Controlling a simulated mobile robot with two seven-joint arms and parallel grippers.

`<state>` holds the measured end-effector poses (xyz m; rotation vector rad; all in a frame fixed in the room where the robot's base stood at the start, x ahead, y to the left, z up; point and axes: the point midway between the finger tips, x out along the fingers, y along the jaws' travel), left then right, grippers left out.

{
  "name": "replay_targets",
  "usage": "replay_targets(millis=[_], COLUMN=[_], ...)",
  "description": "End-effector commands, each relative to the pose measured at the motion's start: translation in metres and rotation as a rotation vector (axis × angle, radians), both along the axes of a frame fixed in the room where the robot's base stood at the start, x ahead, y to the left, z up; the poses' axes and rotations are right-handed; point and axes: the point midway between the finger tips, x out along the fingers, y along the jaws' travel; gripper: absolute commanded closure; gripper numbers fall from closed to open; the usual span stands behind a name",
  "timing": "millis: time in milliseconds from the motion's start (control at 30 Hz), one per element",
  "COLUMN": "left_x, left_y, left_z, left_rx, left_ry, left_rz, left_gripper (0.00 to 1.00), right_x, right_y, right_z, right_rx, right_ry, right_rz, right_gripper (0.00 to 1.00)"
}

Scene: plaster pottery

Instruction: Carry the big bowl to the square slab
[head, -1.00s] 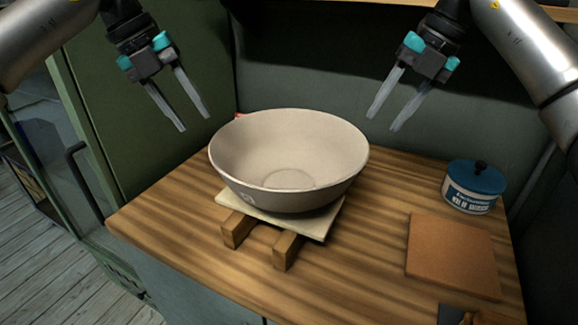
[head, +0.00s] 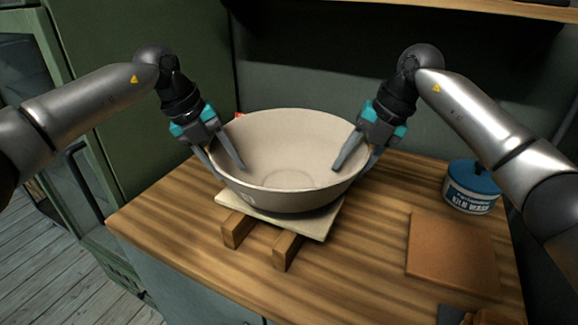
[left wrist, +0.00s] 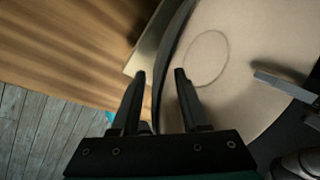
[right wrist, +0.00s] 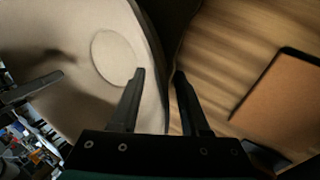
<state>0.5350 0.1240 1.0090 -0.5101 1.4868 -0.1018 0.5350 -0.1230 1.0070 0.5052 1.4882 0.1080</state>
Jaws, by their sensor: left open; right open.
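The big bowl (head: 290,150) is wide, beige and empty, and sits upright on a pale board (head: 318,226) laid over two wooden blocks. The square slab (head: 452,252) is flat and terracotta-brown, on the table at the right. My left gripper (head: 227,172) is open at the bowl's left rim, with one finger inside and one outside; the rim passes between the fingers in the left wrist view (left wrist: 160,75). My right gripper (head: 357,168) is open at the right rim in the same way; its fingers straddle the wall in the right wrist view (right wrist: 158,75).
A blue-lidded tub (head: 471,187) stands on the wooden table (head: 165,220) behind the slab. A dark item lies at the front right edge. A wall rises behind the bowl, and a shelf (head: 500,8) hangs above. The table between bowl and slab is clear.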

Motion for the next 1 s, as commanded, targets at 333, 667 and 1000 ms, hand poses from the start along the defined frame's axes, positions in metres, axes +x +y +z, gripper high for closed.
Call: replay_targets(millis=[333, 667, 1000], left_x=[0.0, 0.0, 0.0], left_y=[-0.0001, 0.0001, 0.0004], left_z=[0.0005, 0.0006, 0.0006], left_rx=[0.0, 0.0, 0.001], left_ry=[0.0, 0.0, 0.0], left_rz=[0.0, 0.0, 0.0], left_gripper=[0.8, 1.0, 1.0], right_x=[0.0, 0.0, 0.0], right_y=[-0.0001, -0.0002, -0.0005], right_z=[0.0004, 0.0006, 0.0006], right_rx=[0.0, 0.0, -0.001], right_ry=[0.0, 0.0, 0.0], right_rz=[0.0, 0.0, 0.0], right_gripper=[0.79, 1.0, 1.0])
